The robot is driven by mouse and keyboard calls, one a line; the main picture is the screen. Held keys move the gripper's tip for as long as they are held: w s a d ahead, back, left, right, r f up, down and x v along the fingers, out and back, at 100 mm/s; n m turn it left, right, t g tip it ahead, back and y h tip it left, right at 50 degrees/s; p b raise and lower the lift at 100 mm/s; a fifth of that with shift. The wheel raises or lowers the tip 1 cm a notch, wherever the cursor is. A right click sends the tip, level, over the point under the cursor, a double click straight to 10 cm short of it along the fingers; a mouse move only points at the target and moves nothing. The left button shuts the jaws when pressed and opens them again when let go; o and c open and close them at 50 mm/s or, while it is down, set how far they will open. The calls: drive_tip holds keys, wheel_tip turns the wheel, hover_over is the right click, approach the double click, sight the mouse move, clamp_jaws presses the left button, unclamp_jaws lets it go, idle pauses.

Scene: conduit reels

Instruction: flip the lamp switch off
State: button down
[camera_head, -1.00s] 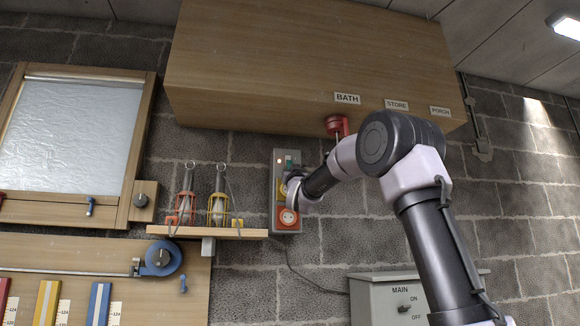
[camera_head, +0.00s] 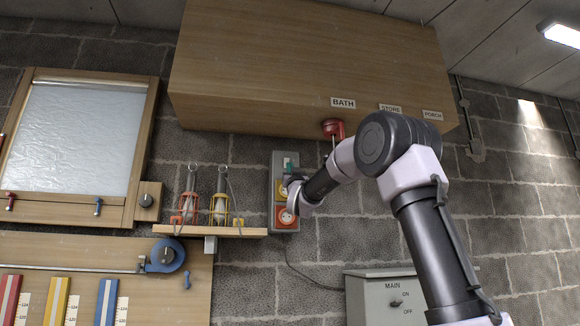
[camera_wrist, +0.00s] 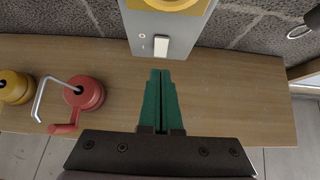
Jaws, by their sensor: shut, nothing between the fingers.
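A grey wall box (camera_head: 279,219) carries a yellow socket, an orange-red socket and a white rocker switch. In the wrist view, the white rocker switch (camera_wrist: 161,46) sits on the pale box face (camera_wrist: 185,40) beside small markings. My gripper (camera_wrist: 160,73) has green fingers pressed together, with nothing between them. Their tips lie just below the rocker in that picture; I cannot tell if they touch it. In the head view my gripper (camera_head: 292,182) is in front of the box and partly hides the yellow socket. The rocker's tilt is unclear.
A shelf (camera_head: 225,231) with two caged lamps (camera_head: 219,208) stands close left. A grey MAIN box (camera_head: 372,295) is lower right.

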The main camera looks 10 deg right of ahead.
drive_tip(key=s+f, duration=0.4)
drive_tip(key=f, duration=0.4)
drive_tip(key=shift+s, duration=0.2)
idle(0.3)
